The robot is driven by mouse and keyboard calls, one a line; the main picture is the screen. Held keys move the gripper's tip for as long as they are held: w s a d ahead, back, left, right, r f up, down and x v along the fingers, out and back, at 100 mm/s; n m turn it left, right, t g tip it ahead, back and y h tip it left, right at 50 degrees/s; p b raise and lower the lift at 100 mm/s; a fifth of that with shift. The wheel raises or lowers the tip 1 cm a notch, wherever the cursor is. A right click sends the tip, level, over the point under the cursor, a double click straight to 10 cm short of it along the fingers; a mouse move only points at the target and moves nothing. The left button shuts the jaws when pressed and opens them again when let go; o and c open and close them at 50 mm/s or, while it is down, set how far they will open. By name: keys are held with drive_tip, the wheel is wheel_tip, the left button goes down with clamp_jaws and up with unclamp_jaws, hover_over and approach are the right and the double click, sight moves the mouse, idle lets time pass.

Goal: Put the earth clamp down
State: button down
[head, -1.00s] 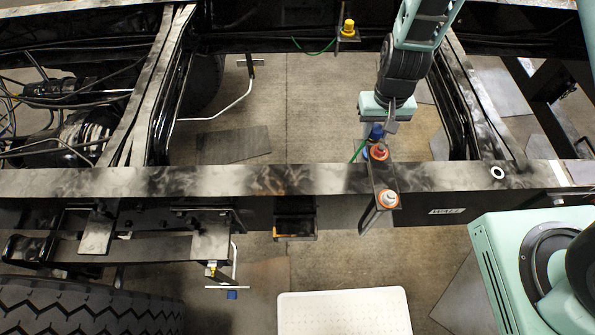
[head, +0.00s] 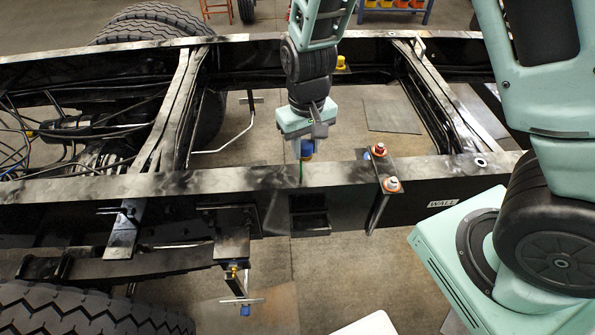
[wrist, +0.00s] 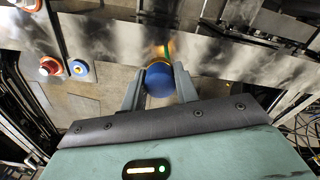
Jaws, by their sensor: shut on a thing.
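My gripper (head: 307,140) is shut on the earth clamp (wrist: 159,82), a blue rounded piece with yellow and a green strand visible behind it in the wrist view. Both fingers press on its sides. In the head view the blue clamp (head: 307,150) shows just below my gripper, by the far edge of the near chassis rail (head: 240,182). A green line runs down from it toward the rail. I cannot tell whether the clamp touches the rail. Its lower part is hidden or too small to make out.
To the right, a bracket (head: 377,172) with a red-capped stud (head: 379,150) and a white-capped stud (head: 392,184) crosses the rail. A black open box (head: 310,222) sits on the rail's near side. A yellow fitting (head: 341,62) stands at the far rail. The rail top left of my gripper looks clear.

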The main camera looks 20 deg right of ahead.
sight(305, 174)
drive_tip(key=shift+f+p, duration=0.55)
drive_tip(key=shift+f, duration=2.8)
drive_tip(key=shift+f, duration=0.1)
drive_tip(key=c, duration=1.1)
unclamp_jaws()
drive_tip(key=shift+o, duration=0.2)
